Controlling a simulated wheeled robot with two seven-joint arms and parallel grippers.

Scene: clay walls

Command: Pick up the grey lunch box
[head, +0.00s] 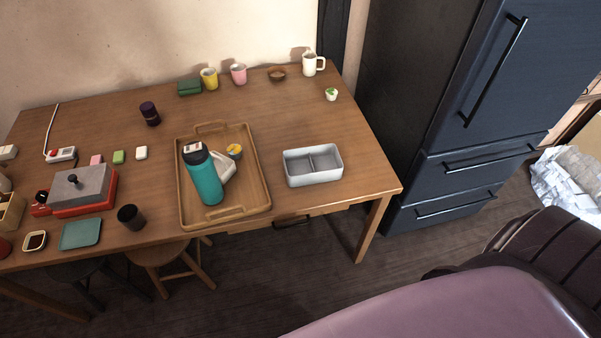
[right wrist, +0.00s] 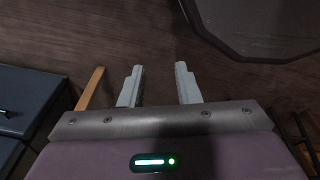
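The grey lunch box (head: 313,178) sits on the wooden table near its right front edge, to the right of the wooden tray. It is open at the top, with a divider between two compartments that look empty. My right gripper (right wrist: 160,88) shows in the right wrist view with its two fingers apart and nothing between them, above the dark wooden floor. The lunch box is not visible in that view. Neither gripper shows in the head view.
A wooden tray (head: 264,196) holds a teal bottle (head: 206,182) and small items. Cups, a bowl and a white mug (head: 311,65) stand along the back. A dark fridge (head: 455,100) stands to the right.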

